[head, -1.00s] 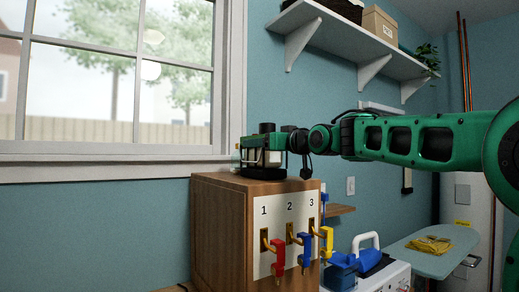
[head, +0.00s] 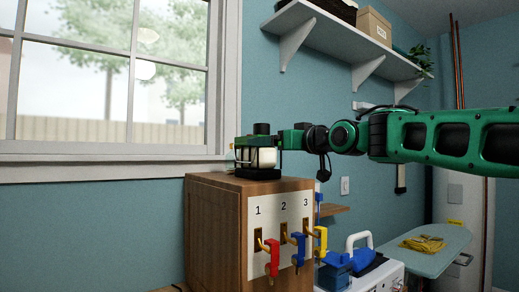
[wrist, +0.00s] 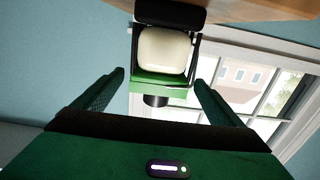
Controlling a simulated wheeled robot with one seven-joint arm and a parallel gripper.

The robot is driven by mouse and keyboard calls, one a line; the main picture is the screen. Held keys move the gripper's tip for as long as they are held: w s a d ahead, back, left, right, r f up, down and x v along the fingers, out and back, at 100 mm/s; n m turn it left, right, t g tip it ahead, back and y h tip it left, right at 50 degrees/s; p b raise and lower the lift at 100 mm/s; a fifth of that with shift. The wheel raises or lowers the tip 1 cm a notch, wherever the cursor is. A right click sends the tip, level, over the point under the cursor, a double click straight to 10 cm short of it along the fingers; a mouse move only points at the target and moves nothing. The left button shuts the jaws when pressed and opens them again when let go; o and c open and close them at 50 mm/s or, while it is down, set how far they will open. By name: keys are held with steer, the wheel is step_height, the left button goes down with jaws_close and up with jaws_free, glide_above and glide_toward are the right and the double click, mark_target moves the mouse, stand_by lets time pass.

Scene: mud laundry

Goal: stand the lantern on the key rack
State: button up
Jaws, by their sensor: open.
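The lantern (head: 262,157), with a dark base, pale body, green frame parts and black cap, stands upright on top of the wooden key rack (head: 213,225). It also shows upside down in the wrist view (wrist: 163,52), its base against the wooden surface. My gripper (head: 291,140) is open, just right of the lantern in the head view. In the wrist view its two fingers lie to either side of the lantern's lower picture edge, with gaps on both sides. The lantern's far side is hidden.
The rack's front has a numbered white panel with red (head: 272,257), blue (head: 299,249) and yellow (head: 320,243) keys on hooks. A window (head: 110,80) is at left, a wall shelf (head: 345,40) above, and an ironing board (head: 425,262) at right.

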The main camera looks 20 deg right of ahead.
steer(key=shift+v, duration=2.2)
